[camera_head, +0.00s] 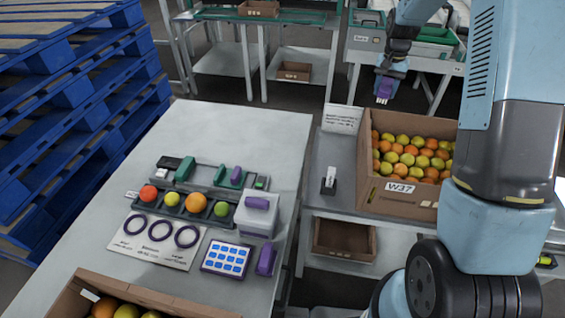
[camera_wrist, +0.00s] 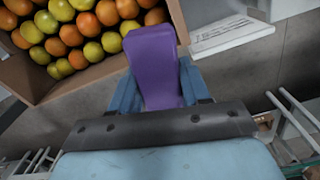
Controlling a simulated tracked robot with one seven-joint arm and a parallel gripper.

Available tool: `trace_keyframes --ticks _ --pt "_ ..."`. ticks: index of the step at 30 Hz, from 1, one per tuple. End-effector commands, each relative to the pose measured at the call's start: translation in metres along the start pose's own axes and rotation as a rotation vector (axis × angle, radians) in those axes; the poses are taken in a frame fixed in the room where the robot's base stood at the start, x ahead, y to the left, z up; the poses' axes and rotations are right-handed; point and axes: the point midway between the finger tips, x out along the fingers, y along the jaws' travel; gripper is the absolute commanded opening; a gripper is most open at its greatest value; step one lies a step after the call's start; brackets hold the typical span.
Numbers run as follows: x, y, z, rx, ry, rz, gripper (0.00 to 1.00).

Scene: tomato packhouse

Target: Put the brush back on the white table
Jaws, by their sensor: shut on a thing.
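My gripper (camera_head: 388,74) is shut on the purple brush (camera_head: 385,88), held in the air behind the tomato carton in the head view. Pale bristles seem to point down below the purple part. In the wrist view the brush's purple body (camera_wrist: 155,60) sits between my blue fingers; its bristles are not visible there. The white table (camera_head: 245,135) stands at left centre in the head view, well apart from my gripper. Its far part is bare.
On the table are a tray of fruits (camera_head: 181,211), a ring card (camera_head: 155,246), a white box (camera_head: 258,220), a blue-white pad (camera_head: 226,259) and a purple block (camera_head: 266,259). The W37 tomato carton (camera_head: 400,196) and an upright sign (camera_head: 342,119) stand to its right.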

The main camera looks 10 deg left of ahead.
Motion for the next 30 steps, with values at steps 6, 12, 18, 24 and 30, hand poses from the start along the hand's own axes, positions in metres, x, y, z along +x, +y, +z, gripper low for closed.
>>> trace_keyframes --ticks 6,12,18,24,30 --pt "0.002 -0.007 0.006 -0.004 -0.001 0.000 0.08" --pt "0.014 -0.056 0.049 -0.037 -0.002 0.000 0.08" --pt "0.032 -0.118 0.121 -0.082 -0.001 -0.001 0.08" --pt "0.049 -0.164 0.202 -0.127 -0.001 -0.002 0.08" --pt "0.064 -0.191 0.286 -0.171 0.000 -0.003 0.08"
